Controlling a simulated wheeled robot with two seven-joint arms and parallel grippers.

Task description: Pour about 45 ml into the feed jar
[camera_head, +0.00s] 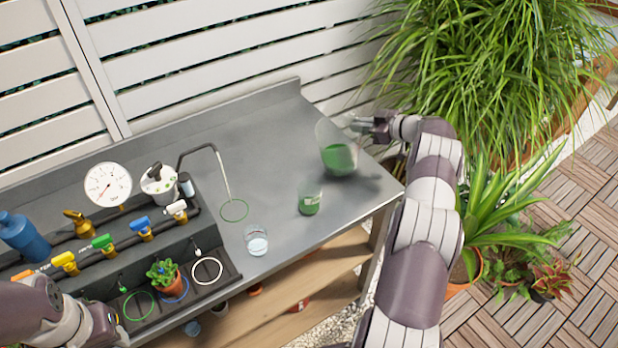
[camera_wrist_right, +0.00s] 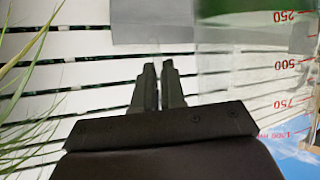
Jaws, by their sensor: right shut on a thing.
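A large clear measuring jug (camera_head: 337,158) with green liquid is held over the right end of the bench, slightly tilted. Its red scale shows in the right wrist view (camera_wrist_right: 290,62). My right gripper (camera_head: 362,124) is shut on the jug at its upper right side; its fingers (camera_wrist_right: 158,75) are close together in the wrist view, and the exact grip is hard to see. A small clear jar (camera_head: 309,202) with green liquid, seemingly the feed jar, stands upright on the bench, lower left of the jug and apart from it. Only links of my left arm show at the bottom left.
A glass of pale liquid (camera_head: 257,241) stands left of the jar. Further left are a thin bent spout (camera_head: 222,172), a dial gauge (camera_head: 107,186), coloured valves (camera_head: 103,242) and a small potted plant (camera_head: 164,274). The bench (camera_head: 250,140) behind the jar is clear.

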